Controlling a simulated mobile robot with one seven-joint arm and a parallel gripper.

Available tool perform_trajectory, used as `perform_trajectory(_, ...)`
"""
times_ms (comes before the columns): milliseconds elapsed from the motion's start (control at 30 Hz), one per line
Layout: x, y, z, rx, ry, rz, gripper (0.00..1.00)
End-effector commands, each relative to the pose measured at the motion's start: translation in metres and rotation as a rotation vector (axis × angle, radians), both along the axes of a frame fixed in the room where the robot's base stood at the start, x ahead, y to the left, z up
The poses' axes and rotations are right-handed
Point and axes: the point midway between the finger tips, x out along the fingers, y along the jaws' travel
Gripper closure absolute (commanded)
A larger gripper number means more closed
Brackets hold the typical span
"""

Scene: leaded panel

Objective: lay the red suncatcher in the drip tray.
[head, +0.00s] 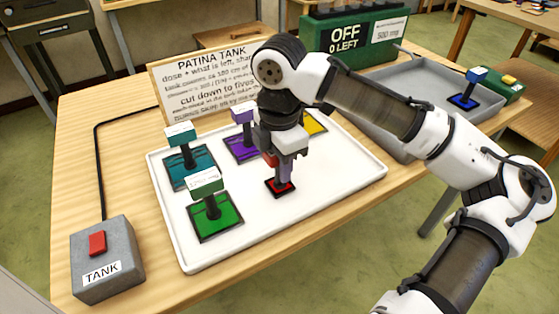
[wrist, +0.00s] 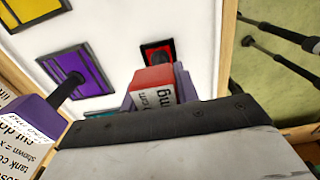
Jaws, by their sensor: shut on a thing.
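The red suncatcher (head: 280,187) is a small dark-framed square under my gripper, above or on the white tray (head: 330,195). I cannot tell whether it touches the tray. My gripper (head: 279,160) points down and is shut on its red labelled top block. In the wrist view that red block (wrist: 153,78) sits at the jaws, with the red square (wrist: 157,55) beyond it; the stem is mostly hidden. A shallow grey tray (head: 425,90), which looks like the drip tray, lies to the right behind my arm. It holds a blue suncatcher (head: 463,101) near its right end.
Teal (head: 189,170), green (head: 215,220), purple (head: 243,148) and yellow (head: 315,123) suncatchers stand on the white tray. A sign (head: 205,85) and a green OFF box (head: 350,40) stand behind. A TANK switch box (head: 105,262) is at front left. The white tray's front right is clear.

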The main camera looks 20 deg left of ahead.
Motion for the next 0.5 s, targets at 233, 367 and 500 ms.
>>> perform_trajectory(233, 0.0001, 0.0001, -0.0029, 0.000, 0.000, 0.000, 0.63)
perform_trajectory(367, 0.0000, 0.0000, -0.0028, 0.000, 0.000, 0.000, 0.48)
perform_trajectory(500, 0.0000, 0.0000, -0.0027, 0.000, 0.000, 0.000, 0.48)
